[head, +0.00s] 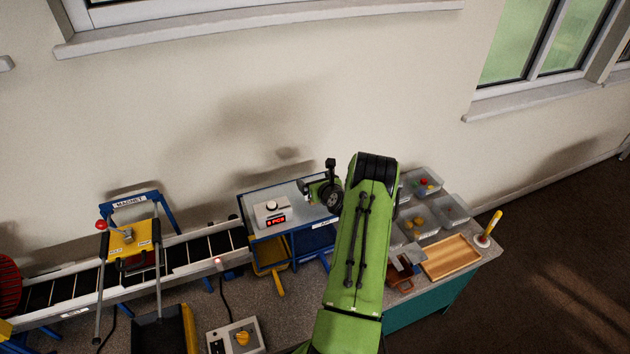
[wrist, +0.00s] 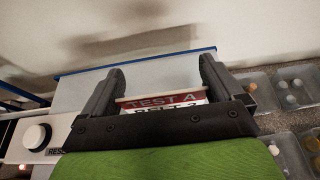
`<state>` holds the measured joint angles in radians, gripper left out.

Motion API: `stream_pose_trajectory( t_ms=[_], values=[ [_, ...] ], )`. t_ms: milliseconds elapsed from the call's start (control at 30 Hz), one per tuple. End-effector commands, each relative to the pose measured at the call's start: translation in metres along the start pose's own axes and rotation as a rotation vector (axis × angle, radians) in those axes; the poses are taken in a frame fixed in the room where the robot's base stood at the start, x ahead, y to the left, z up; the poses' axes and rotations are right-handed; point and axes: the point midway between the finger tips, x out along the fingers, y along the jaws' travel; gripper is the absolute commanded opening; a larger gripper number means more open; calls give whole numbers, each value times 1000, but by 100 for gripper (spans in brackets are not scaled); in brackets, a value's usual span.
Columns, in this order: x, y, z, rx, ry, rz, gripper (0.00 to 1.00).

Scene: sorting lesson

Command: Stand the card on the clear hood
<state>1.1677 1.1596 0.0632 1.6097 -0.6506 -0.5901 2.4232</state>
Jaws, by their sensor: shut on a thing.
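My gripper (wrist: 160,78) is shut on a card (wrist: 165,100) in the wrist view. The card has a red band lettered "TEST A" above a white part with a second, partly hidden line. The clear hood (wrist: 85,92) is a pale flat top with a blue edge, and it lies behind and below the fingers. In the head view the hood (head: 257,197) stands on a blue frame, with my gripper (head: 318,190) over its right part. The card cannot be made out in the head view. Whether it touches the hood is unclear.
A conveyor belt (head: 180,252) runs in from the left. Clear bins (head: 422,183) and a wooden tray (head: 450,258) stand to the right.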

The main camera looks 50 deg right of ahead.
Motion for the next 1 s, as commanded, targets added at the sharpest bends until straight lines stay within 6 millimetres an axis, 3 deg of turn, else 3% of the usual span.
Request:
stream_pose_trajectory(
  t_ms=[300,333,667,767,1000],
  values=[
    [2,0,-4,-1,-1,-1,65],
    [2,0,-3,-1,-1,0,97],
    [-3,0,3,0,-1,-1,100],
    [-21,-1,1,2,0,-2,100],
    [-84,-2,-1,3,0,-4,100]
  ],
)
